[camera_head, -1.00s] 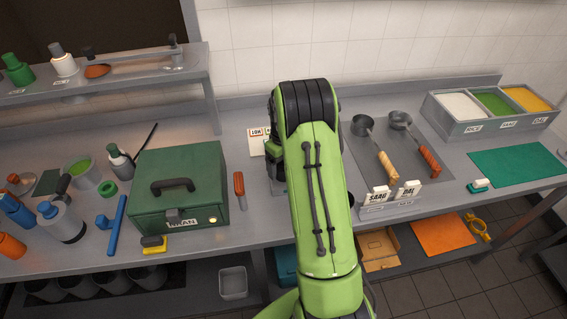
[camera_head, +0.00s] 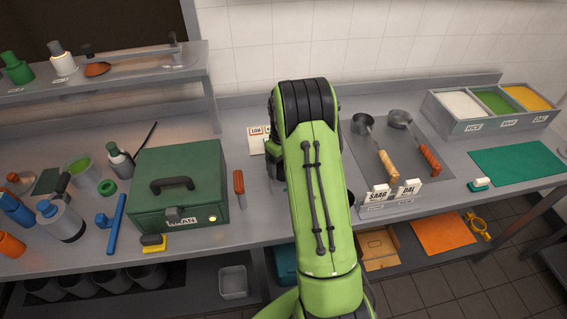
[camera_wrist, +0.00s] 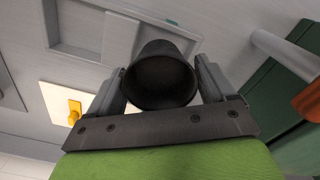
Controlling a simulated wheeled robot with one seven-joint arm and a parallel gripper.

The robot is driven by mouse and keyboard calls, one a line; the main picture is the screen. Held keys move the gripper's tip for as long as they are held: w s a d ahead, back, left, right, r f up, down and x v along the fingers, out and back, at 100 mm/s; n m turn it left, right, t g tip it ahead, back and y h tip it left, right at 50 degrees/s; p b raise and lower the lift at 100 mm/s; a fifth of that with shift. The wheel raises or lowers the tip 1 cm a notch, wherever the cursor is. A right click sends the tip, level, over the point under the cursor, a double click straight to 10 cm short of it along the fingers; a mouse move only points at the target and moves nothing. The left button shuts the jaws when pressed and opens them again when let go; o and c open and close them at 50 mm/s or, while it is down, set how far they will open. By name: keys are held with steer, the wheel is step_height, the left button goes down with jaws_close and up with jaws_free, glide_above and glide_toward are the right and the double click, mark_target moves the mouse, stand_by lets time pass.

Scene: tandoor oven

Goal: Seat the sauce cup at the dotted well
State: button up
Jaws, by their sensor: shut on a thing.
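My gripper (camera_wrist: 161,92) shows in the wrist view with its two fingers on either side of a dark grey round cup (camera_wrist: 160,72), shut on it. The cup's open mouth faces the camera and its inside looks dark and empty. A grey tray with rectangular recesses (camera_wrist: 85,28) lies beyond the cup at the upper left. I cannot make out a dotted well; the cup hides part of the surface behind it.
A green box (camera_head: 178,215) and an orange-handled tool (camera_head: 239,188) stand left of my arm. A cream card (camera_head: 257,142) is behind it. Two ladles (camera_head: 375,150) and a SAAG/DAL label stand (camera_head: 392,207) are to the right. A green mat (camera_head: 517,163) lies farther right.

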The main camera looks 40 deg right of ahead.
steer(key=shift+f+b, duration=0.9)
steer(key=shift+f, duration=0.35)
steer(key=o, duration=0.9)
steer(key=shift+r, duration=0.15)
step_height(320, 180, up, 8)
steer(key=p, duration=0.6)
